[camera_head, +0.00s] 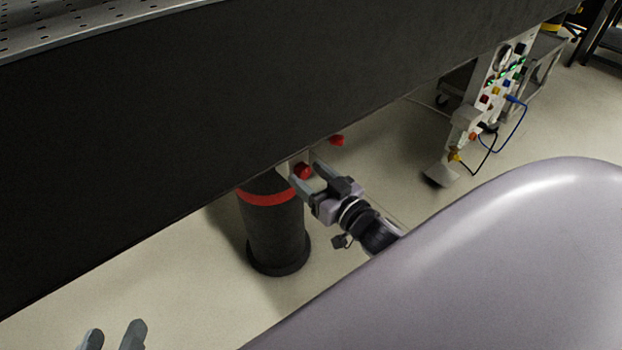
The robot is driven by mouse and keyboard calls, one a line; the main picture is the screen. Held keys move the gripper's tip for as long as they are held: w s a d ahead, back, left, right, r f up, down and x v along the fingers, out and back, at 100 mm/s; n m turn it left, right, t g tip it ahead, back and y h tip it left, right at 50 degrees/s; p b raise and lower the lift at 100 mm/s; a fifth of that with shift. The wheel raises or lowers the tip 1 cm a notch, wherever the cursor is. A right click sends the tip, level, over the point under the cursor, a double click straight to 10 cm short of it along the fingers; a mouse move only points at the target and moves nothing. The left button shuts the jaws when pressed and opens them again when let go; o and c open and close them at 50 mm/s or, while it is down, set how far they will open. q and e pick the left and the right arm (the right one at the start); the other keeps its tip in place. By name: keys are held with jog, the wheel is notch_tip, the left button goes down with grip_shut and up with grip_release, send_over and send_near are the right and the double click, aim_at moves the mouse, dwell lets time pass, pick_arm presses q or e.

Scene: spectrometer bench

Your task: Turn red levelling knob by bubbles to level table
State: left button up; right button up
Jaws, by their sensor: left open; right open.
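The table (180,120) fills the upper left, with a dark side panel and a strip of perforated metal top. A red knob (303,170) sits below its lower edge, by a pale bracket at the top of a black leg (275,232) with a red band. My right gripper (308,175) is open, its two fingers on either side of this knob; contact cannot be told. A second red knob (337,140) shows behind it, farther along. My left gripper (113,337) is open and empty at the bottom left, partly cut off. No bubble level is in view.
A tall panel (495,85) with coloured buttons and blue and black cables stands at the upper right, beside a grey cart (545,62). The pale floor (190,265) is clear around the leg. A large smooth grey part of my own body fills the lower right.

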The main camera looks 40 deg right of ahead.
jog(key=c, duration=1)
jog(key=shift+c, duration=0.2)
pick_arm(q)
jog(key=shift+r, duration=0.2)
pick_arm(e)
jog(key=shift+n, duration=0.3)
